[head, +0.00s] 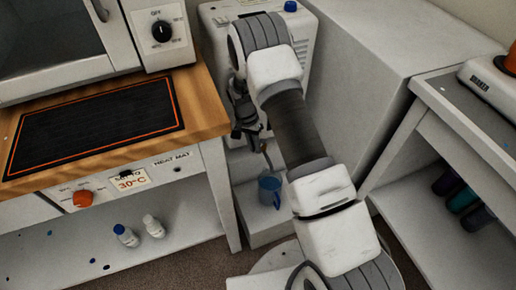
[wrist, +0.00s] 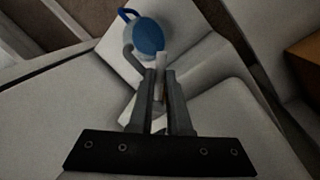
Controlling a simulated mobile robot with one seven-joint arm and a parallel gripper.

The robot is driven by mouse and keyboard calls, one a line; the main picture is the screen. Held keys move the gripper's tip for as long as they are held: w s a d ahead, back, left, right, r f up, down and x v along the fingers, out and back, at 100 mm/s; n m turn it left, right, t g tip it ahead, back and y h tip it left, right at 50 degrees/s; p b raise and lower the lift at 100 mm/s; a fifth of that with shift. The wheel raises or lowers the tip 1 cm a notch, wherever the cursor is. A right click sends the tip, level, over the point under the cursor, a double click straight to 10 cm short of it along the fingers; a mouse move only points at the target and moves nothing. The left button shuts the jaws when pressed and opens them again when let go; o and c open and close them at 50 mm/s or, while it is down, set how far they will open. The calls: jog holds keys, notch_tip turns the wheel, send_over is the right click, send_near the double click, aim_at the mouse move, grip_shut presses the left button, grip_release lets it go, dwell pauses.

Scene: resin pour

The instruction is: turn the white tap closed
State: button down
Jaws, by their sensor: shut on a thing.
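My gripper (wrist: 160,92) is shut on the white tap's narrow pale handle (wrist: 161,62), whose end shows between the fingers in the wrist view. The tap's curved grey spout (wrist: 129,55) is just left of the fingers. In the head view my gripper (head: 255,140) is at the front of a white container (head: 304,42), and my arm hides much of it. A blue mug (head: 270,189) stands on a low white step below the tap. The mug also shows in the wrist view (wrist: 148,37), with blue inside. I cannot tell whether liquid is running.
A wooden bench (head: 205,115) with a black heat mat (head: 95,120) is close on the left. A white cart (head: 440,110) with a scale (head: 490,85) is on the right.

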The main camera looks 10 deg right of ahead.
jog(key=shift+w+a+m, duration=0.3)
jog(key=shift+w+m, duration=0.05)
jog(key=shift+m, duration=0.75)
jog(key=c, duration=0.9)
grip_release()
jog(key=shift+o, duration=0.2)
jog(key=s+d+r+p, duration=0.5)
jog(key=d+r, duration=0.5)
jog(key=r, duration=0.1)
jog(key=shift+d, duration=0.2)
jog(key=shift+c, duration=0.2)
